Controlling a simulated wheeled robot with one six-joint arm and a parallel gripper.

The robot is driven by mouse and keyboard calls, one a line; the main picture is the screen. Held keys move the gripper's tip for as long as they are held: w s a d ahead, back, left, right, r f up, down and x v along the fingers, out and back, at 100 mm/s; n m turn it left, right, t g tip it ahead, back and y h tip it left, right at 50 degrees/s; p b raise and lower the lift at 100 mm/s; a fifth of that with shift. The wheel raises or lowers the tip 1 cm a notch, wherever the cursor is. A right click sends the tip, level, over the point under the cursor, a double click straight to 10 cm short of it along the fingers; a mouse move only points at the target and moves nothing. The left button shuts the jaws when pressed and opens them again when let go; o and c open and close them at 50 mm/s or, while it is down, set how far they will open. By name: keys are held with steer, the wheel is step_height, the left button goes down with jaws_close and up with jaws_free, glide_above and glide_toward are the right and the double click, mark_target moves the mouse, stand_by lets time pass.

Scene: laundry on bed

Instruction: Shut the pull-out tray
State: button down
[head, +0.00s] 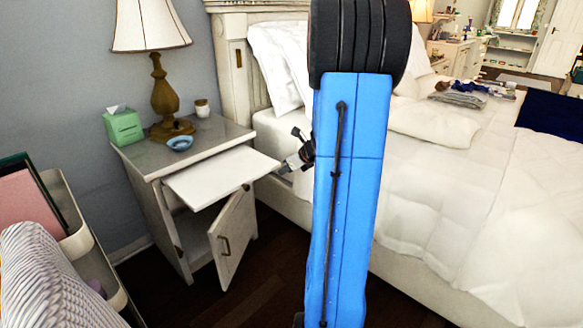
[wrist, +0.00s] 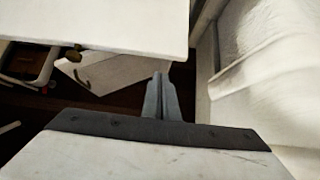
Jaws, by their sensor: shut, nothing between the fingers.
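The pull-out tray (head: 222,173) is a flat white board that sticks out from the front of the nightstand (head: 158,218), just under its top. In the wrist view the tray (wrist: 110,22) fills the upper left. My gripper (head: 282,170) is shut and empty, close to the tray's outer right corner. In the wrist view the gripper's fingers (wrist: 160,82) are together just below the tray's edge; I cannot tell whether they touch it. My blue arm link hides part of the bed behind it.
The nightstand's lower door (head: 235,238) stands open below the tray. A lamp (head: 165,90), green tissue box (head: 122,126), blue bowl (head: 180,143) and small jar (head: 202,108) stand on the nightstand. The bed (head: 440,205) is at right, a grey cart (head: 85,240) at left.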

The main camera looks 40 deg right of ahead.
mark_target(278, 166)
steer(key=shift+w+a+r, duration=0.1)
steer(key=shift+w, duration=1.6)
